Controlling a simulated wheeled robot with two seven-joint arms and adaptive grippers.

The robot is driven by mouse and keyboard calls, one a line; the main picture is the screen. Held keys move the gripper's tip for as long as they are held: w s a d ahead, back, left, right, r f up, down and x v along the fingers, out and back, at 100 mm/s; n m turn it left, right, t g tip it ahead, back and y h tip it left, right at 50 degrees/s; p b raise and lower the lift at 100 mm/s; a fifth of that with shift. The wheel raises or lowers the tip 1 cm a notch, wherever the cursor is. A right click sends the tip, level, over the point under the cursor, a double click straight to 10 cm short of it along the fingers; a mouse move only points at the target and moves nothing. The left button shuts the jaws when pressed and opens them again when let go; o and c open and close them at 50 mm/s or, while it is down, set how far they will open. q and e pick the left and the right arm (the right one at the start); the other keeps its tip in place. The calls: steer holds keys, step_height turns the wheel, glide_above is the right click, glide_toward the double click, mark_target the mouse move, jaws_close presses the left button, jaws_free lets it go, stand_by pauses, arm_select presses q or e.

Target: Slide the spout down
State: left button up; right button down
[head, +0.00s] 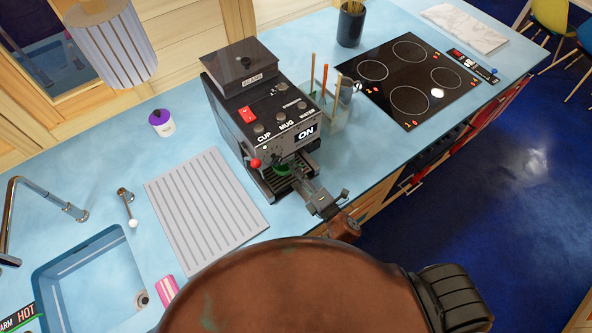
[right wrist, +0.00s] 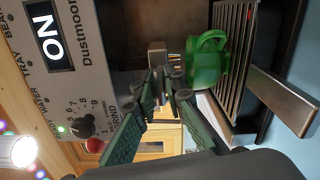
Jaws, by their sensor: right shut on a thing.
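The coffee machine (head: 262,110) stands on the blue counter, its display reading ON. The spout (right wrist: 157,50) is a small grey block below the front panel, seen in the right wrist view. My right gripper (right wrist: 160,90) is shut on the spout, its green-padded fingers closing at its near end. In the head view my right gripper (head: 298,173) reaches in at the machine's front and mostly covers the spout. A green mug (right wrist: 206,60) stands on the drip tray (right wrist: 236,45), just below the spout and apart from it. My left gripper is not in view.
A holder with sticks (head: 325,98) stands right of the machine, before the black hob (head: 405,78). A ribbed drainboard (head: 205,200) and a sink (head: 92,275) lie to the left. A red knob (head: 255,163) juts from the machine's front.

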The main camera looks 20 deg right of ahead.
steer(key=shift+f, duration=0.4)
steer(key=c, duration=2.2)
jaws_free()
steer(key=shift+o, duration=1.1)
steer(key=shift+r, duration=0.1)
steer(key=shift+s, duration=0.1)
steer(key=v, duration=1.2)
